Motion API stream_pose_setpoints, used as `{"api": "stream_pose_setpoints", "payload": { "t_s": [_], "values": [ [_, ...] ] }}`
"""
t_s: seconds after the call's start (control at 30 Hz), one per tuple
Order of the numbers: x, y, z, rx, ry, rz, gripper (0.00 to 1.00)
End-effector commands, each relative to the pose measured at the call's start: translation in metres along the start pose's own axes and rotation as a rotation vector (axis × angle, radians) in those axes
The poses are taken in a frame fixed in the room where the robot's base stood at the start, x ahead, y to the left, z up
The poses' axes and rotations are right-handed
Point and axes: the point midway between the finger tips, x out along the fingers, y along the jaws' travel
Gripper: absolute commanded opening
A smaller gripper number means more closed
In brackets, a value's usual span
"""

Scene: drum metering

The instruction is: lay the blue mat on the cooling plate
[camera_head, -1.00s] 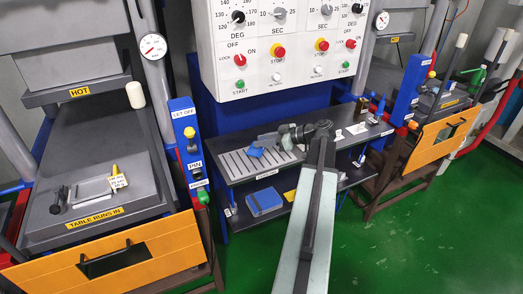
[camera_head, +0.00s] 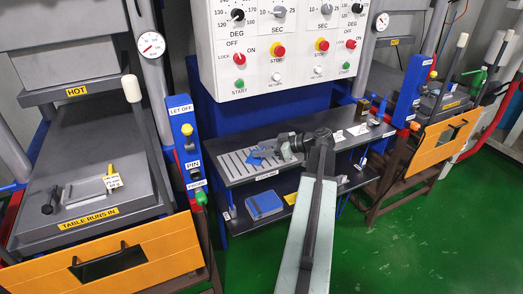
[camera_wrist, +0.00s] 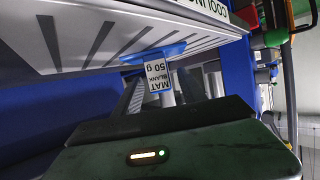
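The blue mat (camera_head: 257,158) is at the right part of the slotted grey cooling plate (camera_head: 228,166) in the head view. It looks flat and low there, but I cannot tell if it fully rests on the plate. In the wrist view the mat (camera_wrist: 152,53) shows as a thin blue strip at the plate's slotted surface (camera_wrist: 80,40), with a white "MAT BLANK 50 g" tag (camera_wrist: 157,76). My gripper (camera_head: 279,149) is just right of the mat. In the wrist view its dark fingers (camera_wrist: 163,88) stand either side of the tag; their contact with the mat is hidden.
A blue block (camera_head: 264,204) lies on the shelf below. The control panel (camera_head: 290,50) hangs above the plate. Presses with orange fronts (camera_head: 125,258) stand at both sides. Small labelled items (camera_head: 357,130) are on the bench right of my gripper. Green floor at the right is clear.

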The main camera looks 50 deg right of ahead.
Motion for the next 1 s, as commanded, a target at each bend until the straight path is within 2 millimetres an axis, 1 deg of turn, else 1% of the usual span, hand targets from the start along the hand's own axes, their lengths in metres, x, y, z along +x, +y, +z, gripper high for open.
{"api": "stream_pose_setpoints", "payload": {
  "t_s": [0.13, 0.23, 0.27, 0.37, 0.5, 0.6, 0.7, 0.83, 1.0],
  "values": [
    [0.0, 0.0, -0.001, 0.0, 0.0, 0.0, 0.48],
    [-0.004, 0.0, -0.006, 0.0, 0.0, 0.0, 0.48],
    [-0.009, 0.0, -0.005, 0.0, 0.0, 0.001, 0.48],
    [-0.03, 0.0, -0.007, 0.001, 0.0, 0.003, 0.48],
    [-0.067, 0.001, -0.008, 0.001, 0.0, 0.003, 0.48],
    [-0.09, 0.001, -0.007, 0.001, 0.0, 0.002, 0.48],
    [-0.107, 0.0, -0.006, 0.001, 0.0, 0.001, 0.48],
    [-0.119, 0.0, -0.005, -0.001, 0.0, -0.001, 0.48],
    [-0.121, -0.001, -0.003, -0.001, 0.0, -0.002, 0.48]
  ]
}}
